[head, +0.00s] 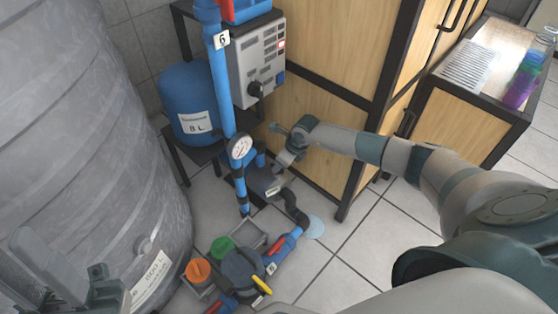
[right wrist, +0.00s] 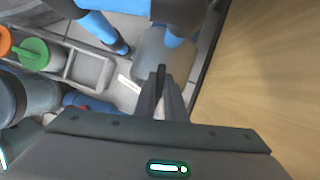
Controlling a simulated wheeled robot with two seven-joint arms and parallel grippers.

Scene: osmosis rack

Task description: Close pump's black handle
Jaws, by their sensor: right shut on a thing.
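The dark grey pump (head: 262,183) stands on the floor beside the wooden cabinet; its grey body (right wrist: 165,55) shows beyond my fingertips in the right wrist view. My right gripper (head: 286,158) reaches down to the pump from above. In the right wrist view its fingers (right wrist: 164,82) are close together, with a thin dark strip between them that looks like the black handle; the handle's shape is mostly hidden. My left gripper (head: 105,290) is partly in view at the lower left, in front of the big grey tank; its fingertips are unclear.
The big grey tank (head: 90,130) fills the left. The wooden cabinet (head: 330,60) stands close on the right of the pump. Blue pipes with a gauge (head: 240,147) rise beside the pump. Valves with a red handle (head: 276,243) and a yellow handle (head: 262,285) lie in front.

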